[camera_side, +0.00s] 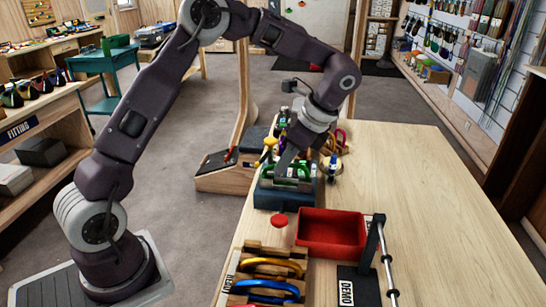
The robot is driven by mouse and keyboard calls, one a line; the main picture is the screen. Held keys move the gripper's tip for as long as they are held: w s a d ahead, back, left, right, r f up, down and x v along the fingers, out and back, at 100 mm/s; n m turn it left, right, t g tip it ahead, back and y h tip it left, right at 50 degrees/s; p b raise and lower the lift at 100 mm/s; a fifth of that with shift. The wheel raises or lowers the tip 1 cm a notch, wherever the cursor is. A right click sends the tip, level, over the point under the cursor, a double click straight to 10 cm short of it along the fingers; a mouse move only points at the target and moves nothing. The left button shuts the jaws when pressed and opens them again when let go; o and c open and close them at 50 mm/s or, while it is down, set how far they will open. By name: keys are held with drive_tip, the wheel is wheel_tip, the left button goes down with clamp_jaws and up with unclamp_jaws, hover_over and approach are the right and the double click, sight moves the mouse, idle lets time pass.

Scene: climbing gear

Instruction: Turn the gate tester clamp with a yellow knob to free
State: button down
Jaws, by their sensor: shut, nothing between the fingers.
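My gripper (284,170) is shut and empty, pointing down over a dark teal block (284,199) on the wooden table. Green carabiner-like shapes (300,172) sit on top of the block. A small yellow knob (270,141) shows just up and left of my fingers; I cannot tell whether they touch it. A red knob (279,221) sticks out at the block's near side, and a blue knob (332,164) is at its right. The clamp's jaws and setting are too small and partly hidden by my gripper to read.
A red open tray (331,231) stands right in front of the block. A wooden rack (262,278) with blue, orange and red carabiners is at the near left. A black stand marked DEMO (358,284) with a metal bar is at the near right. The table's right side is clear.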

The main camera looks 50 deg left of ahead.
sight(260, 162)
drive_tip(key=shift+s+a+r, duration=0.2)
drive_tip(key=shift+s+a, duration=0.15)
drive_tip(key=shift+a, duration=0.25)
drive_tip(key=shift+s+a+r, duration=0.15)
drive_tip(key=shift+s+a, duration=0.2)
drive_tip(key=shift+a, duration=0.25)
drive_tip(key=shift+s+a+m, duration=0.15)
drive_tip(key=shift+s+m, duration=0.1)
drive_tip(key=shift+m, duration=0.25)
drive_tip(key=shift+s+a+m+t+y, duration=0.15)
drive_tip(key=shift+s+a+m+t, duration=0.15)
drive_tip(key=shift+m+t, duration=0.35)
drive_tip(key=shift+s+a+m+t+y, duration=0.15)
drive_tip(key=shift+s+a+m+t, duration=0.15)
drive_tip(key=shift+m, duration=0.65)
drive_tip(key=shift+s, duration=0.1)
drive_tip(key=shift+s+a, duration=0.1)
drive_tip(key=shift+a, duration=0.25)
